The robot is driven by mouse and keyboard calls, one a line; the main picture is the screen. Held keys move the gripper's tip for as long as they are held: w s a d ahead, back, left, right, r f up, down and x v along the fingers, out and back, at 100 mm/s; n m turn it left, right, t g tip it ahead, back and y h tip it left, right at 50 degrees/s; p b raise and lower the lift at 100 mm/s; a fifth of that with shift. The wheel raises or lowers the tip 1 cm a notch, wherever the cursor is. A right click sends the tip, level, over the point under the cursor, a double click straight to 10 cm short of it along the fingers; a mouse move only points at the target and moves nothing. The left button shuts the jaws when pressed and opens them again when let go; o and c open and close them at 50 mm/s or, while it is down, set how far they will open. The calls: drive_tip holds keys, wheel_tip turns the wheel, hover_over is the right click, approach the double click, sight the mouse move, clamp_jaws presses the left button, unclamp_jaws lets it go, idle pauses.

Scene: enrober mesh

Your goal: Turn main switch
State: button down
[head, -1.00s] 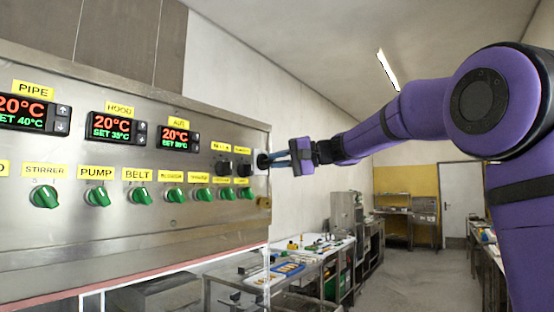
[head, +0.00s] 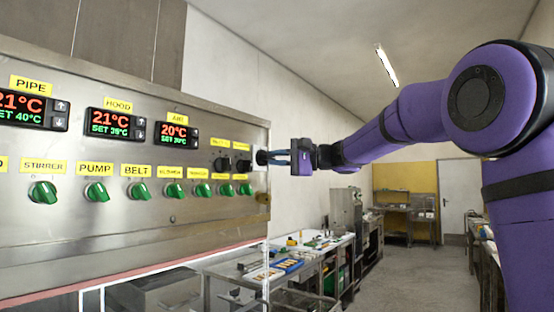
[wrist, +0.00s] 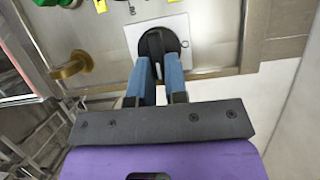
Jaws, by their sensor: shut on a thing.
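The main switch (wrist: 158,42) is a round black rotary knob on a pale plate (wrist: 179,28) at the panel's edge. In the wrist view my gripper (wrist: 158,75) has its two blue fingers closed on either side of the knob's grip. In the head view my gripper (head: 281,157) reaches the right end of the steel control panel (head: 130,225) from the right, and the switch (head: 262,157) shows only as a small dark shape at the fingertips. A mark like an O shows on the plate beside the knob.
Several green knobs (head: 96,191) line the panel below lit temperature displays (head: 110,124). Two black knobs (head: 243,165) sit just left of my fingers. A brass fitting (wrist: 72,66) juts out near the switch. A worktable (head: 300,262) stands behind, with open floor to the right.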

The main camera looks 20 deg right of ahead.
drive_tip(key=c, duration=1.1)
unclamp_jaws()
drive_tip(key=shift+c, duration=0.2)
drive_tip(key=v, duration=1.1)
drive_tip(key=shift+f, duration=0.15)
drive_tip(key=shift+s+a, duration=0.1)
drive_tip(key=shift+a, duration=0.05)
